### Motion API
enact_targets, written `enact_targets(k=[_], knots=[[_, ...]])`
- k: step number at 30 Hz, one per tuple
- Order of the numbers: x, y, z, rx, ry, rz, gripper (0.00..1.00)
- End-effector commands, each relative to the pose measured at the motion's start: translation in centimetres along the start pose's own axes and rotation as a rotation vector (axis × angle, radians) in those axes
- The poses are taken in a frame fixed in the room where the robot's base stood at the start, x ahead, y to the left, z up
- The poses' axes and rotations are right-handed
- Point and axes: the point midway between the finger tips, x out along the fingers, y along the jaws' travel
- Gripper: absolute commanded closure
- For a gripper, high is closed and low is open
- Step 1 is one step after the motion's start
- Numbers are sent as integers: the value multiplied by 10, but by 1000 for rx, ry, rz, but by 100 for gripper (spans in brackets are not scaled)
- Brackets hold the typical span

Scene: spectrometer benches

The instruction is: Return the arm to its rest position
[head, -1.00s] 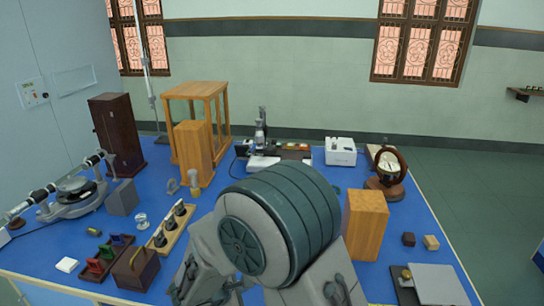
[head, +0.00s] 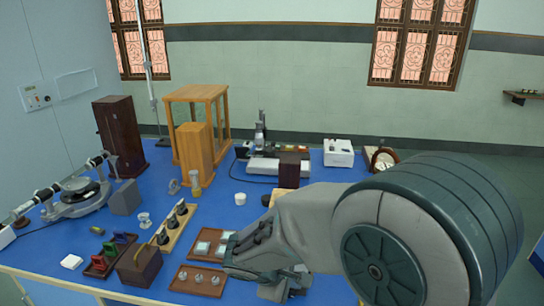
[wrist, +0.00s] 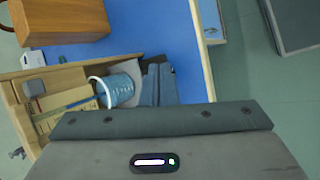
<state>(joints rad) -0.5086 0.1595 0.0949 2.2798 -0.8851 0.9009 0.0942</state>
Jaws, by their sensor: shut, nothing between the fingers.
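My arm (head: 405,235) fills the right side of the head view, with its large rounded joint at the right and a grey link reaching left over the blue bench (head: 120,222). My gripper (wrist: 161,120) shows in the wrist view as a wide grey edge with dark screws along the bottom. It is shut and holds nothing.
In the wrist view, a wooden tray (wrist: 60,67) holds a blue-and-white cup (wrist: 117,88), and a wooden block (wrist: 62,20) is beyond it. In the head view, a brown tray (head: 183,283), a dark box (head: 138,266) and a cream cup (head: 240,198) stand near my arm.

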Motion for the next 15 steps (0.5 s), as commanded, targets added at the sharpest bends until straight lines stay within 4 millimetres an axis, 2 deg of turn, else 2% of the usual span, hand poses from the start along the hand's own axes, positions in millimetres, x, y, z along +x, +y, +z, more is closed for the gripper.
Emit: enact_targets(k=[1, 6, 12, 15], knots=[[-3, 5, 23, 93, -5, -37, 100], [-16, 2, 84, 392, -3, -178, 100], [-36, -14, 136, 738, 43, -332, 100], [-47, -23, 153, 895, 84, -398, 100]])
